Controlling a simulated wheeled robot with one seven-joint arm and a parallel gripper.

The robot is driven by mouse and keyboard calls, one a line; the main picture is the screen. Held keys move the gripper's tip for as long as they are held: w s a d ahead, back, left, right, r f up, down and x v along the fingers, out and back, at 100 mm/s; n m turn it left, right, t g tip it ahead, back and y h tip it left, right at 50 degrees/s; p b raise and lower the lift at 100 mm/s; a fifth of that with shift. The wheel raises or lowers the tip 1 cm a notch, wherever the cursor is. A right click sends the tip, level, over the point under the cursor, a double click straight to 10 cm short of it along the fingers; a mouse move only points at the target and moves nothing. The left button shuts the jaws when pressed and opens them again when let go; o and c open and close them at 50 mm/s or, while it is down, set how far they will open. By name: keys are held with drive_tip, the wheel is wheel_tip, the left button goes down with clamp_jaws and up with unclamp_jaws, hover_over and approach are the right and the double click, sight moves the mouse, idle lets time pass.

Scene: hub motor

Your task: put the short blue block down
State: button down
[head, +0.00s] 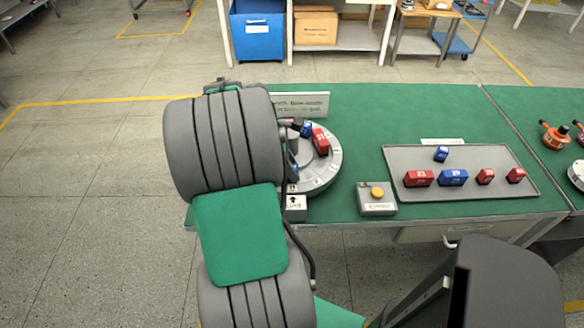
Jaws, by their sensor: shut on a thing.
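A small blue block (306,129) with a white mark shows at the back of the round grey hub disc (327,170). My gripper (296,124) is mostly hidden behind my own arm. Only a dark part of it shows, right at this blue block, and it is shut on it. I cannot tell whether the block touches the disc. A red block (320,141) stands on the disc just right of it. Another bit of blue (294,172) shows lower at the arm's edge, partly hidden. The left part of the disc is hidden by my arm.
A grey tray (405,158) on the green table (375,112) holds several red and blue blocks. A box with a yellow button (377,194) stands in front, between disc and tray. A sign (300,103) stands behind the disc. Clear table lies between disc and tray.

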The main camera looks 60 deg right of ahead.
drive_tip(key=c, duration=1.1)
unclamp_jaws()
drive_tip(key=p+v, duration=0.3)
drive_tip(key=v, duration=0.8)
drive_tip(key=w+a+r+t+h, duration=0.1)
drive_tip(key=w+a+r+t, duration=0.1)
drive_tip(key=w+a, duration=0.4)
drive_tip(key=w+a+m+t, duration=0.25)
drive_tip(key=w+a, duration=0.45)
drive_tip(key=a, duration=0.5)
drive_tip(key=a+m+t+y, duration=0.1)
drive_tip(key=a, duration=0.5)
drive_tip(key=a+f+t+y, duration=0.1)
drive_tip(key=a, duration=0.5)
drive_tip(key=s+a+m+t+y, duration=0.1)
drive_tip(key=a, duration=0.5)
drive_tip(key=shift+a+f+m, duration=0.1)
drive_tip(key=shift+f+m, duration=0.25)
